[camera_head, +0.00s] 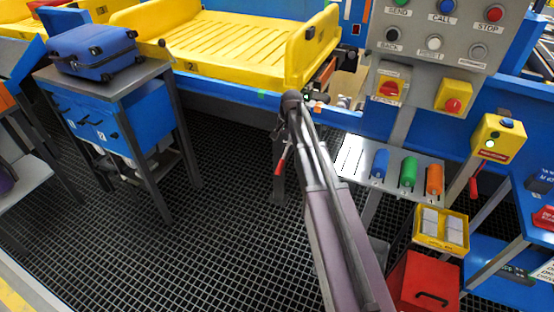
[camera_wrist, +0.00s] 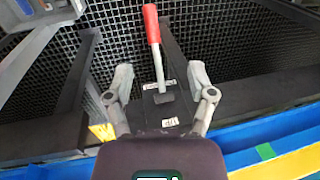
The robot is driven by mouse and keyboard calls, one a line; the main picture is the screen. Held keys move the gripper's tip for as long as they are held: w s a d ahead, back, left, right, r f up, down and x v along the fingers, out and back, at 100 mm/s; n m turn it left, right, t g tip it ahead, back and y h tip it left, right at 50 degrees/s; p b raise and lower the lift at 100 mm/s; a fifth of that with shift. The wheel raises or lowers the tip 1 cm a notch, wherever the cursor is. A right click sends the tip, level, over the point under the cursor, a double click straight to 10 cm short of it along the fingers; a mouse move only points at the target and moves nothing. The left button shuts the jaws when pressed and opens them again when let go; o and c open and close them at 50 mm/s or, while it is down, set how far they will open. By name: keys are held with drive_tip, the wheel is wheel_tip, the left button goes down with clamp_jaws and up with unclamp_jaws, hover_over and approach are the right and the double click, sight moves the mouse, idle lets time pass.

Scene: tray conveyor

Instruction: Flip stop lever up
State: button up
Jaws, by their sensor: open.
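The stop lever has a red grip on a bare metal rod. In the wrist view its red grip (camera_wrist: 151,22) points to the top of the picture, and its rod runs down to a dark labelled plate. My gripper (camera_wrist: 160,78) is open, with one finger on each side of the rod and visible gaps to both. In the head view the lever (camera_head: 281,163) hangs downward just left of my arm, below the conveyor edge. My arm hides its upper part, and my fingers do not show clearly there.
A yellow tray (camera_head: 185,68) lies on the conveyor behind. A blue suitcase (camera_head: 92,48) rests on a stand at left. A button panel (camera_head: 432,65) and a shelf with coloured cylinders (camera_head: 408,172) stand at right. Another red lever (camera_head: 474,187) hangs far right. Open grating floor lies left.

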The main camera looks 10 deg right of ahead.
wheel_tip(320, 180, down, 9)
drive_tip(key=w+a+b, duration=0.1)
drive_tip(key=b, duration=0.7)
drive_tip(key=shift+a+r, duration=0.2)
drive_tip(key=shift+c, duration=0.2)
clamp_jaws()
drive_tip(key=shift+o, duration=0.2)
unclamp_jaws()
